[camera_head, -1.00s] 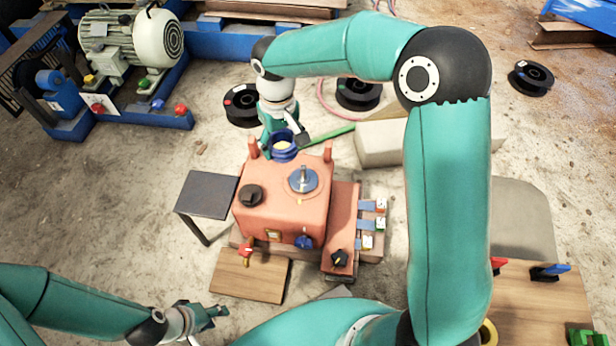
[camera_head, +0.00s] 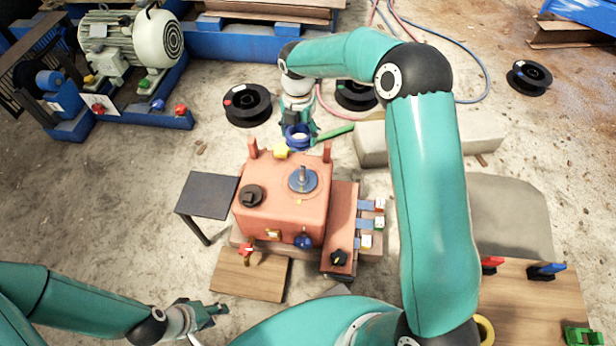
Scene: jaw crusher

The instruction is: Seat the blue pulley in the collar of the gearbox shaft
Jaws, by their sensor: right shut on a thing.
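The blue pulley (camera_head: 298,139) is a ring-shaped part held by my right gripper (camera_head: 299,128), which is shut on it beyond the far edge of the gearbox. The gearbox (camera_head: 260,213) is a salmon-red box in the middle. The gearbox shaft (camera_head: 302,175) stands upright from a round blue-grey collar on its top, nearer to me than the pulley. The pulley is apart from the shaft. My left gripper (camera_head: 214,311) is at the lower left, short of the gearbox, with nothing seen in it; its fingers look apart.
A yellow block (camera_head: 281,152) sits at the gearbox's far edge, between two red posts. A black knob (camera_head: 251,195) is on its top left. A dark side table (camera_head: 207,194) stands left. Black spools (camera_head: 247,105) lie behind. A concrete block (camera_head: 372,143) is at right.

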